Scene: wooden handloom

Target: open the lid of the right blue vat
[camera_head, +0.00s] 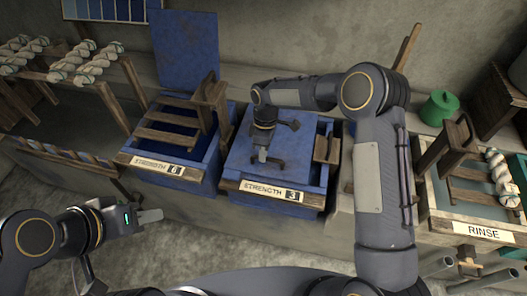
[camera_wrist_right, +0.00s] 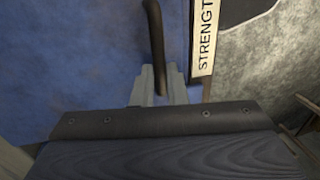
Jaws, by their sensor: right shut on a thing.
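The right blue vat (camera_head: 231,176) carries a "STRENGTH 3" label on its front. Its blue lid (camera_head: 297,146) lies flat and closed on top. My right gripper (camera_head: 262,158) reaches down onto the lid near its front edge. In the right wrist view the same gripper (camera_wrist_right: 160,88) is shut on the dark curved lid handle (camera_wrist_right: 155,40), with the blue lid surface behind it. The lower part of the handle is hidden between the fingers. My left gripper (camera_head: 148,216) is over the floor at the lower left, away from the vats; its opening is unclear.
The left blue vat (camera_head: 205,183), labelled "STRENGTH 6", stands beside it with its blue lid (camera_head: 187,50) raised. A wooden rack (camera_head: 326,150) sits at the vat's right side. A rinse basin (camera_head: 480,232) and a green pot (camera_head: 438,108) are further right. Yarn skeins (camera_head: 85,62) hang at left.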

